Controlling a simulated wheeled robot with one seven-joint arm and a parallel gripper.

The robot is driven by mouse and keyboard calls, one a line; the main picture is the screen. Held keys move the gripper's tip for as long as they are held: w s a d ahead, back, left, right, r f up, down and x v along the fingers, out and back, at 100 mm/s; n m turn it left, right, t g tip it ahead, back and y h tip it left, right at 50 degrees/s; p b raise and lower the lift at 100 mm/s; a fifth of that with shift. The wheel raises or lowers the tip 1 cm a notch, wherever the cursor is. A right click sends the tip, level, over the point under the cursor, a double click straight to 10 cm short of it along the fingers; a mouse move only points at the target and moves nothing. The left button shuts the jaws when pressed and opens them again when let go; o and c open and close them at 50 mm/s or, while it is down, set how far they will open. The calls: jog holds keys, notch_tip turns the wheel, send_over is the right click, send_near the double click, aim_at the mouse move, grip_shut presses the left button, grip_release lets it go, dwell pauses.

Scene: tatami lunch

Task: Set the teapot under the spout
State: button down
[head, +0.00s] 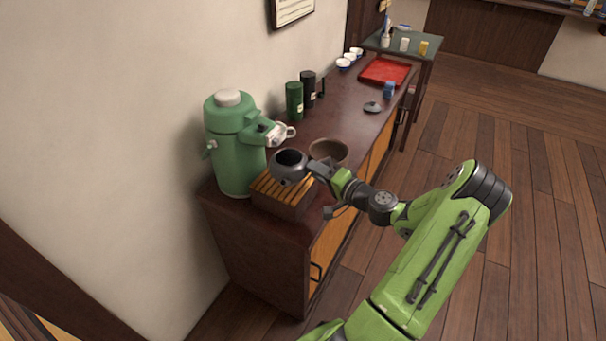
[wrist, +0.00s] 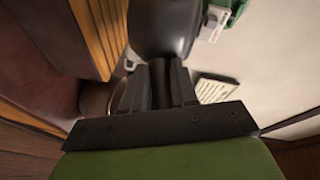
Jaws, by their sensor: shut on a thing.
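The teapot (head: 288,167) is dark grey, with its top open. My gripper (head: 319,169) is shut on the teapot at its right side, probably on the handle. The teapot appears at or just above the slatted wooden box (head: 283,194); I cannot tell whether it touches. The green pump dispenser (head: 236,158) stands at the left, its spout (head: 266,126) pointing right, behind and left of the teapot. In the wrist view the teapot (wrist: 163,30) fills the top middle, beyond the fingers (wrist: 160,85), and the green dispenser (wrist: 239,8) shows at the top right edge.
A white handled cup (head: 283,133) is beside the spout. A brown bowl (head: 328,150) stands behind my gripper. Green (head: 294,100) and black (head: 308,90) canisters are by the wall. A dark lid (head: 372,107) and red tray (head: 385,72) lie farther back on the counter.

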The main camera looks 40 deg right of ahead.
aim_at(306, 172)
jog(key=w, duration=0.4)
jog(key=shift+w, duration=0.2)
jog(key=f, duration=0.1)
jog(key=f+b, duration=0.1)
jog(key=f, duration=0.1)
jog(key=shift+w+f+b, duration=0.3)
jog(key=shift+f, duration=0.1)
jog(key=shift+r, duration=0.15)
jog(key=c, duration=1.3)
grip_release()
jog(key=shift+f, duration=0.3)
jog(key=shift+c, duration=0.2)
jog(key=o, duration=0.5)
jog(key=shift+r, duration=0.1)
jog(key=shift+c, duration=0.2)
